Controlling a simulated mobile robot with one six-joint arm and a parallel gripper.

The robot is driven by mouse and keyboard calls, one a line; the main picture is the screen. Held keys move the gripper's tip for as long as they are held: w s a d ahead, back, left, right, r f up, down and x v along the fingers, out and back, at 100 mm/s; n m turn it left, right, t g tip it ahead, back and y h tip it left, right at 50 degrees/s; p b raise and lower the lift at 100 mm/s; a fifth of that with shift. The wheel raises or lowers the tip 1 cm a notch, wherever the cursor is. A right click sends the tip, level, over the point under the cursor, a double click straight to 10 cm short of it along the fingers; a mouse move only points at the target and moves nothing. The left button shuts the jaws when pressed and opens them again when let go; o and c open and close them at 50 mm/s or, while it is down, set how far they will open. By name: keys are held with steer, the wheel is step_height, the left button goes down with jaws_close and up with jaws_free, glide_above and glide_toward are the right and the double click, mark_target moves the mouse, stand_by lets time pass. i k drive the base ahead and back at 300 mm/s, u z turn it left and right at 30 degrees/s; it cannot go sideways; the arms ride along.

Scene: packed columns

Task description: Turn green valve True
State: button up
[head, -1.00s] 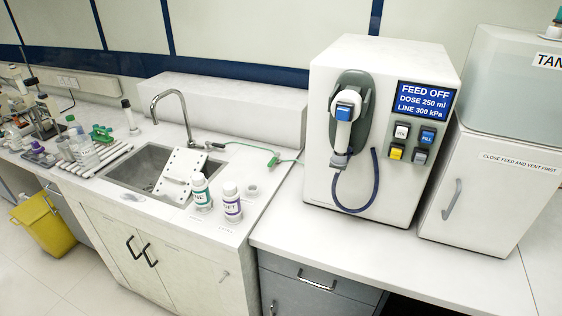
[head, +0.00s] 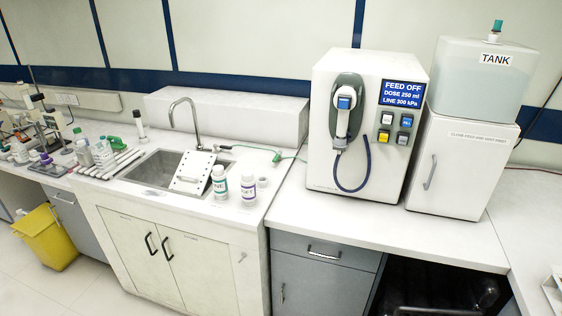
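A small green fitting (head: 277,157), which looks like a valve, sits on a thin green hose (head: 250,148) on the counter, between the sink and the dispenser. It is too small for me to tell its handle's position. A teal-green cap (head: 497,25) stands on top of the tank (head: 463,90) at the upper right. A further green object (head: 113,142) lies left of the sink. The white dispenser (head: 412,160) has a screen reading FEED OFF, DOSE 250 ml, LINE 300 kPa. My gripper is not in view.
The sink (head: 152,173) holds a white perforated board (head: 197,172). Two labelled bottles (head: 219,184) (head: 248,188) stand at its front right. A yellow bin (head: 45,238) is on the floor at left. The counter before the dispenser (head: 300,215) is clear.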

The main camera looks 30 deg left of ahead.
mark_target(279, 156)
steer(key=k, duration=1.4)
steer(key=u, duration=0.95)
steer(key=i, duration=1.05)
steer(key=z, duration=0.05)
